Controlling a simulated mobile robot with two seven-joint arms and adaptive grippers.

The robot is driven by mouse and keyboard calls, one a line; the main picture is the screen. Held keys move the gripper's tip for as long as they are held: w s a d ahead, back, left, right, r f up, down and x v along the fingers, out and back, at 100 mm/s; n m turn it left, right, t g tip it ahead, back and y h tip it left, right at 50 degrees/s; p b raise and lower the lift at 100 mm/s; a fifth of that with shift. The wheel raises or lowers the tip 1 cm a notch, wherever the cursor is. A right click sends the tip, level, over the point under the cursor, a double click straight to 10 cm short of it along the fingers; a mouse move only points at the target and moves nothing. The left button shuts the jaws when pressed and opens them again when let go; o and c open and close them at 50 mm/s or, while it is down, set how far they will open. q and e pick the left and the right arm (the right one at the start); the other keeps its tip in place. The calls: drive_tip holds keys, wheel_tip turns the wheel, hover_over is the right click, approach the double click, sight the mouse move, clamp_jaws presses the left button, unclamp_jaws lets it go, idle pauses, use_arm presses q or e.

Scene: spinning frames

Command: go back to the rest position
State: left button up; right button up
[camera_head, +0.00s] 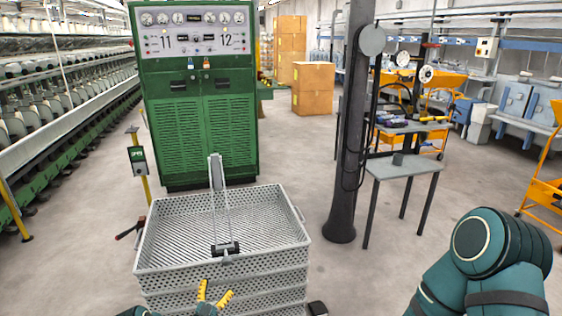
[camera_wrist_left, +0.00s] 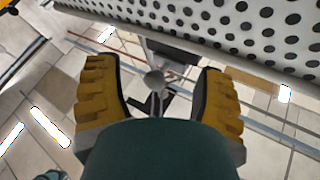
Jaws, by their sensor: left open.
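My left gripper (camera_head: 214,294) shows at the bottom of the head view, its yellow fingers spread at the near side of a grey perforated crate stack (camera_head: 222,270). A white perforated wall (camera_wrist_left: 235,30) fills the top of that view, beyond the fingertips. My right arm, dark teal, bends at the lower right of the head view, and its gripper is out of the frame.
A green control cabinet (camera_head: 200,120) stands behind the crates. A dark column (camera_head: 348,130) and a small grey table (camera_head: 405,168) stand to the right. Spinning frames (camera_head: 60,110) line the left. Cardboard boxes (camera_head: 313,88) stand at the back. Open floor lies between the crates and column.

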use_arm(q)
drive_tip(key=s+d+f+n+g+y, duration=0.1)
drive_tip(key=s+d+n+g+y, duration=0.1)
drive_tip(key=s+d+n+g, duration=0.45)
drive_tip(key=s+d+f+n+g+y, duration=0.1)
drive_tip(key=s+d+g, duration=0.2)
drive_tip(key=s+g, duration=0.6)
drive_tip(key=s+d+r+g, duration=0.1)
drive_tip(key=s+g, duration=0.1)
drive_tip(key=s, duration=0.7)
drive_tip(key=s+d+r+n+g, duration=0.1)
drive_tip(key=s+d+r+g, duration=0.1)
drive_tip(key=s, duration=0.8)
drive_tip(key=shift+s+r, duration=0.2)
drive_tip(key=shift+s, duration=0.1)
drive_tip(key=shift+n, duration=0.25)
